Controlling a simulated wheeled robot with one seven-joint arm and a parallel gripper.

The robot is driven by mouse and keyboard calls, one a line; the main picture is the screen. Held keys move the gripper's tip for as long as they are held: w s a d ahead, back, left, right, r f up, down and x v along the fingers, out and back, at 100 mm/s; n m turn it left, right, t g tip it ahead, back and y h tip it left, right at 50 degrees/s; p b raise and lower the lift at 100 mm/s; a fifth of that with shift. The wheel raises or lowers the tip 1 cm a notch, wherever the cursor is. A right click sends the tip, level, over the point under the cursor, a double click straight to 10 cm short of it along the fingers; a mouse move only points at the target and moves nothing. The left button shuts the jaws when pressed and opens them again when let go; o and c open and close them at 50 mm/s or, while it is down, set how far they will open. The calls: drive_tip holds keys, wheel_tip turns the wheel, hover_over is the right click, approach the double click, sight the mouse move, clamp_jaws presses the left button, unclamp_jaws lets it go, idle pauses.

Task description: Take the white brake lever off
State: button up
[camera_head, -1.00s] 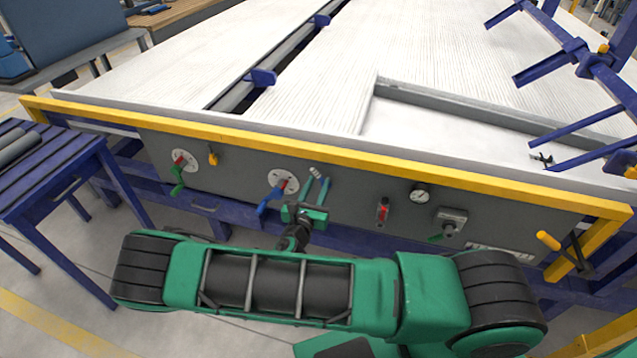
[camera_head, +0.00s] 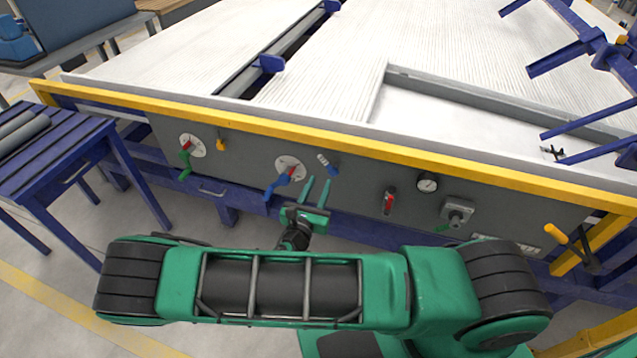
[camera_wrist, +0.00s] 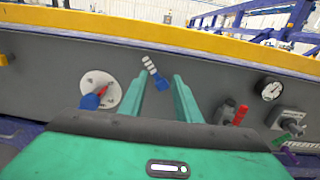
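The white brake lever (camera_head: 327,163) is on the grey front panel, right of the round dial with the blue handle. It has a white, banded grip and a blue lower end. In the wrist view the lever (camera_wrist: 152,71) leans up and left, and its blue end shows between my fingers. My gripper (camera_head: 319,180) is green and open, just below the lever in the head view. In the wrist view my gripper (camera_wrist: 159,80) has its two fingers apart, one on each side of the lever's blue end. I see no contact with the lever.
A blue handle (camera_head: 278,186) on a white dial is close on the left. A red-handled lever (camera_head: 389,201), a pressure gauge (camera_head: 427,183) and a grey switch box (camera_head: 456,212) are to the right. A yellow rail (camera_head: 380,148) runs above the panel.

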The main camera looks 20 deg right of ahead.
drive_tip(key=shift+v, duration=1.35)
drive_tip(key=shift+a, duration=0.1)
drive_tip(key=v, duration=1)
drive_tip(key=shift+s+a, duration=0.15)
drive_tip(key=shift+s, duration=0.15)
drive_tip(key=shift+f, duration=0.1)
drive_tip(key=m, duration=2.8)
approach(323, 162)
drive_tip(key=x, duration=1)
drive_tip(key=shift+w+f, duration=0.1)
drive_tip(key=shift+w, duration=0.05)
